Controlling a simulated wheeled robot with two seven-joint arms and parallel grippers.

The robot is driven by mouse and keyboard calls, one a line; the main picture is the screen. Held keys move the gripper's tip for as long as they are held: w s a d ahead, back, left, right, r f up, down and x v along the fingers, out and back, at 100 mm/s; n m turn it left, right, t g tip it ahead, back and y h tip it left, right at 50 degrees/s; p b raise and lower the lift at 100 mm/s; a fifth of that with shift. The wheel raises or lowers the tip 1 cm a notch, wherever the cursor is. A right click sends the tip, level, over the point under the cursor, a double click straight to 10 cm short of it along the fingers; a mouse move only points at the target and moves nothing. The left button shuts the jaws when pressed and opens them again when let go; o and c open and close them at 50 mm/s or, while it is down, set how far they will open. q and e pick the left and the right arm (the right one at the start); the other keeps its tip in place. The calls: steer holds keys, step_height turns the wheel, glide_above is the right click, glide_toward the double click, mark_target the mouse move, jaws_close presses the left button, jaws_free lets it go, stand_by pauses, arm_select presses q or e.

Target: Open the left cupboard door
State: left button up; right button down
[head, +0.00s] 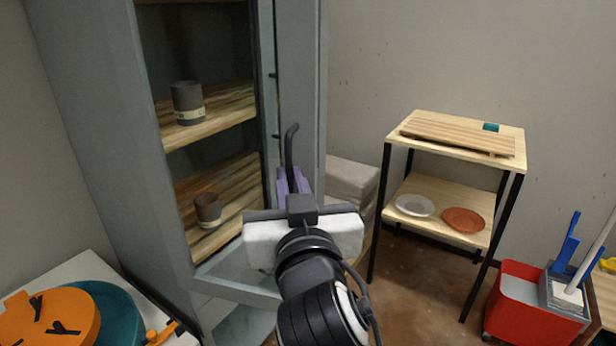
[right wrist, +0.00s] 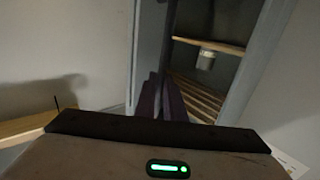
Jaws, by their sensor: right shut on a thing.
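The blue-grey cupboard (head: 95,110) stands at the left of the head view, its shelves exposed. A door panel (head: 306,80) stands swung out, nearly edge-on, at the right of the opening. A dark curved handle (head: 290,148) shows by this panel. My right gripper (head: 293,183), with purple fingers, is shut on the handle; the grip itself is partly hidden by the wrist. In the right wrist view the fingers (right wrist: 163,98) reach toward a grey panel beside the opening. My left gripper is not in view.
A grey cup (head: 187,102) and a brown cup (head: 207,209) stand on the cupboard shelves. A wooden rack (head: 460,129) with two plates is at the right, near a red bucket (head: 520,302). A white table (head: 72,275) with orange and teal items is at lower left.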

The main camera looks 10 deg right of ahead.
steer(key=shift+a+r+y, duration=0.1)
steer(key=shift+a+y, duration=0.2)
steer(key=shift+a, duration=0.35)
steer(key=c, duration=2.3)
jaws_free()
steer(key=shift+o, duration=0.9)
steer(key=shift+w+a+n, duration=0.1)
steer(key=shift+a+n, duration=0.15)
steer(key=shift+n, duration=0.05)
steer(key=shift+d, duration=0.3)
